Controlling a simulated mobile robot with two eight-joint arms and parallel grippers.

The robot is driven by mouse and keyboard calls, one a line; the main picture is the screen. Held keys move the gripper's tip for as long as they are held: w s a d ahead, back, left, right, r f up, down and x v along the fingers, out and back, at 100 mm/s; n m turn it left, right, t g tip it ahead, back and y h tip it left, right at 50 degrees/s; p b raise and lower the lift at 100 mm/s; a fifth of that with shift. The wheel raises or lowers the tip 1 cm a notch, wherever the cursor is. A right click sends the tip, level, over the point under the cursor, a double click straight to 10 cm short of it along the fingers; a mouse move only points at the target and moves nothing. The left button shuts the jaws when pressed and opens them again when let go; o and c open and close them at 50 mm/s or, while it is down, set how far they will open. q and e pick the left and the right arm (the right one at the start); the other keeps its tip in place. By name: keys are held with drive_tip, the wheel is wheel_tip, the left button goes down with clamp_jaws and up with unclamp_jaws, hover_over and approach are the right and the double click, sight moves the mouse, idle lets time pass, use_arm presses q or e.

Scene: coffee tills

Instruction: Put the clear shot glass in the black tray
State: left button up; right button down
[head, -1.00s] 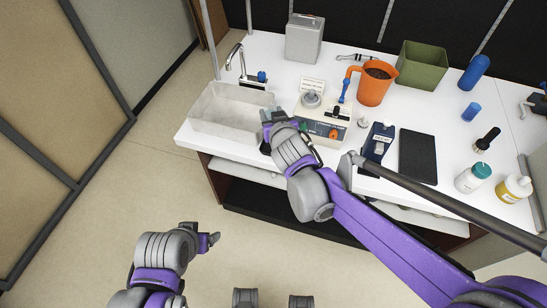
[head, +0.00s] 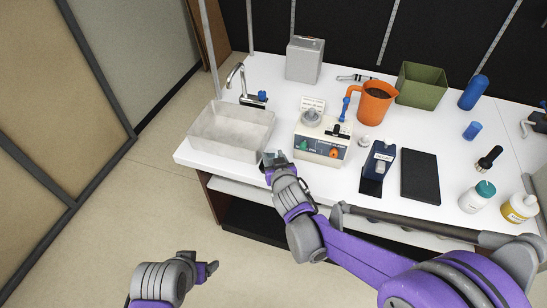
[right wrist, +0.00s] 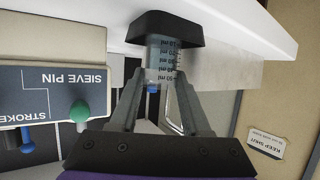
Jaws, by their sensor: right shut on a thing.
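My right gripper (head: 272,160) is shut on the clear shot glass, a see-through vessel with ml markings (right wrist: 163,60) in the right wrist view. A black piece (right wrist: 166,28) sits at the end of the glass away from the jaws. In the head view the gripper is at the counter's front edge, between the sink and the cream device, and the glass is small and hard to make out. The flat black tray (head: 420,190) lies empty on the counter to the right. My left gripper (head: 209,270) is low over the floor, away from the counter; its jaws are unclear.
A sink basin (head: 222,149) is left of the gripper. The cream device (head: 322,154) and a dark blue device (head: 375,172) stand between the gripper and the tray. An orange jug (head: 374,108) is behind. Bottles (head: 476,200) stand right of the tray.

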drive_tip(key=shift+f, duration=0.1)
drive_tip(key=c, duration=0.7)
unclamp_jaws()
drive_tip(key=shift+o, duration=0.2)
